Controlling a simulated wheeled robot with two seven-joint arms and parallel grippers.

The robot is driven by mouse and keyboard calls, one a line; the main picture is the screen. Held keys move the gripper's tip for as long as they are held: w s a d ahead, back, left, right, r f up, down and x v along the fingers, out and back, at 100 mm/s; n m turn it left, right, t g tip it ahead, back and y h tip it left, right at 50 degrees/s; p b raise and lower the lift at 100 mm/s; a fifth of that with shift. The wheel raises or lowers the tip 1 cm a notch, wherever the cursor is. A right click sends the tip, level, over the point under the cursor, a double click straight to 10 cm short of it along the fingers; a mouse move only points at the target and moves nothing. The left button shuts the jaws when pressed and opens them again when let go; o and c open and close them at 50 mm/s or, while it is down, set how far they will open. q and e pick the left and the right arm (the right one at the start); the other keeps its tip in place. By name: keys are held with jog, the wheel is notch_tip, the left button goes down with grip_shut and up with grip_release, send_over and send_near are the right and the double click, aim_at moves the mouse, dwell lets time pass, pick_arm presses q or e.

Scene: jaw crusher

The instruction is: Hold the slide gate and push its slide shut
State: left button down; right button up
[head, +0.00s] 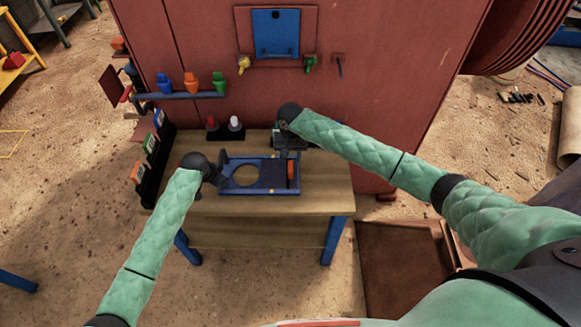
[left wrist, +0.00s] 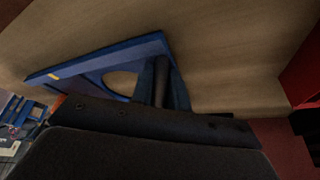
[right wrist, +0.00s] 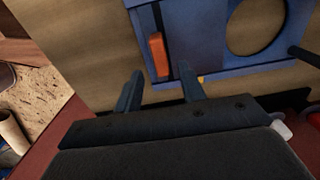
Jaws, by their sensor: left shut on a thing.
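The blue slide gate (head: 258,189) lies flat on the wooden table, with a round opening in its left part. Its slide (right wrist: 196,40) sits in the right part, clear of the opening, with an upright orange handle (head: 291,173). The handle also shows in the right wrist view (right wrist: 157,54). My left gripper (head: 219,178) is shut on the dark bar (left wrist: 161,85) at the gate's left end. My right gripper (right wrist: 160,88) is open and empty at the gate's far right side, its fingertips near the orange handle but apart from it.
A black rack (head: 152,165) with coloured blocks stands at the table's (head: 325,188) left edge. Red and white knobs (head: 235,124) stand at the back. The red machine wall (head: 205,60) rises behind the table. The table's front strip and right side are clear.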

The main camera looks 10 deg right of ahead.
aim_at(291, 166)
notch_tip(291, 166, down, 6)
jog(key=shift+f, duration=0.25)
jog(key=shift+c, duration=0.2)
grip_shut()
